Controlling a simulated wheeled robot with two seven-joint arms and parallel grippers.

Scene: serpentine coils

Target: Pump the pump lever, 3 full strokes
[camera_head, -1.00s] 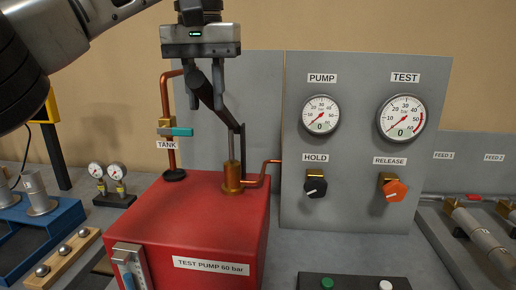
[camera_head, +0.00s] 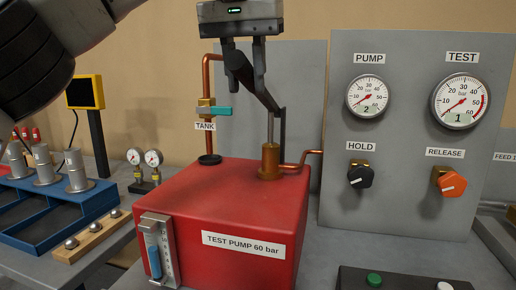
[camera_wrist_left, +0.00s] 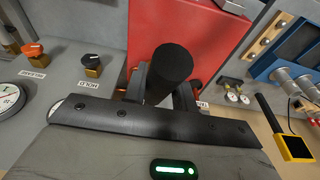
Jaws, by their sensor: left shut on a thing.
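The black pump lever (camera_head: 266,93) slopes down to the right from my left gripper (camera_head: 246,66) to a link above the brass pump cylinder (camera_head: 270,160). The cylinder stands on the red test pump box (camera_head: 225,195). My left gripper is shut on the lever's upper end; in the left wrist view the round dark grip (camera_wrist_left: 172,65) sits between the fingers. The PUMP gauge (camera_head: 367,96) reads 2 and the TEST gauge (camera_head: 462,101) reads 1. My right gripper is not in view.
The black HOLD knob (camera_head: 360,176) and orange RELEASE knob (camera_head: 451,184) are on the grey panel (camera_head: 410,215). The teal-handled TANK valve (camera_head: 214,111) is on a copper pipe left of the lever. A blue rack (camera_head: 62,217) stands at left.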

